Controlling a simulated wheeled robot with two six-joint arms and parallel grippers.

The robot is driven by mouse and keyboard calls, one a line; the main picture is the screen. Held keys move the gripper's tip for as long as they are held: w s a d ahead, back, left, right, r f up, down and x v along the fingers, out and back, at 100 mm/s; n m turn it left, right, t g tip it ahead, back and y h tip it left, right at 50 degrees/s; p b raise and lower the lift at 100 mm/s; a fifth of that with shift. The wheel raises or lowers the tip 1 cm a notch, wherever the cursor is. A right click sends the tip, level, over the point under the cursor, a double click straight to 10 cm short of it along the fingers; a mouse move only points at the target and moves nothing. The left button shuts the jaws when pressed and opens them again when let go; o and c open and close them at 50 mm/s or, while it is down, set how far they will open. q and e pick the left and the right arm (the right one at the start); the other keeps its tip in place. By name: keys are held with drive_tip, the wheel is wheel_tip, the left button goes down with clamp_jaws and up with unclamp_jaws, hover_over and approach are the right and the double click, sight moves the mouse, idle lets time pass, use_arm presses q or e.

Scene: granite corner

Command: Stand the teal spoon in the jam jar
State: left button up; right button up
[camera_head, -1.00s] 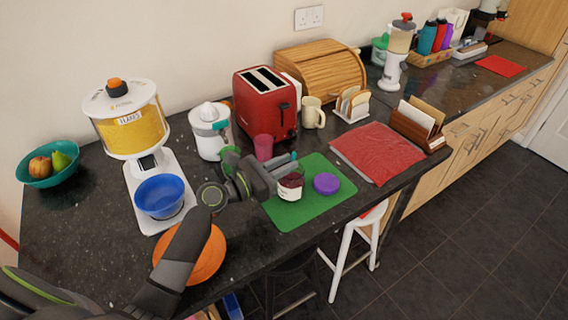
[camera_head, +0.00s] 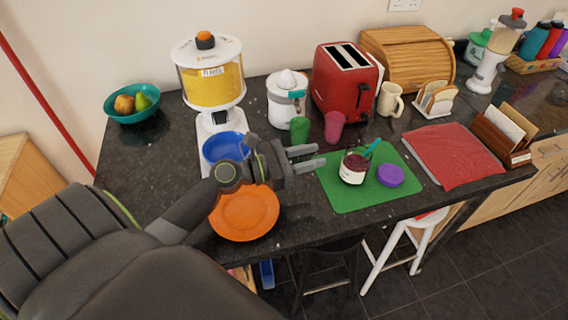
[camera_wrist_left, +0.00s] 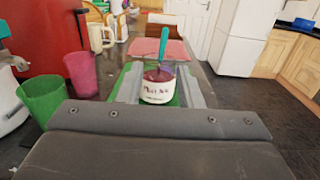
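The jam jar (camera_head: 353,168) has a white label and dark red jam and stands on the green mat (camera_head: 340,196). The teal spoon (camera_head: 373,147) stands in the jar, its handle sticking up above the rim and tilted to the right. Jar (camera_wrist_left: 157,92) and spoon (camera_wrist_left: 164,43) also show in the left wrist view, ahead of my gripper. My left gripper (camera_head: 308,158) is open and empty, left of the jar and apart from it. Its two fingers show in the wrist view. My right gripper is not in view.
A purple lid (camera_head: 390,175) lies on the mat right of the jar. Green (camera_head: 299,130) and pink (camera_head: 334,126) cups stand behind my gripper, before the red toaster (camera_head: 345,85). An orange plate (camera_head: 245,213) and blue bowl (camera_head: 226,148) are near my left arm.

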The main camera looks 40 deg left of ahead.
use_arm(q)
drive_tip(key=b+v, duration=0.3)
drive_tip(key=v, duration=0.3)
drive_tip(key=shift+s, duration=0.2)
drive_tip(key=shift+a, duration=0.1)
drive_tip(key=shift+f, duration=0.1)
idle(0.8)
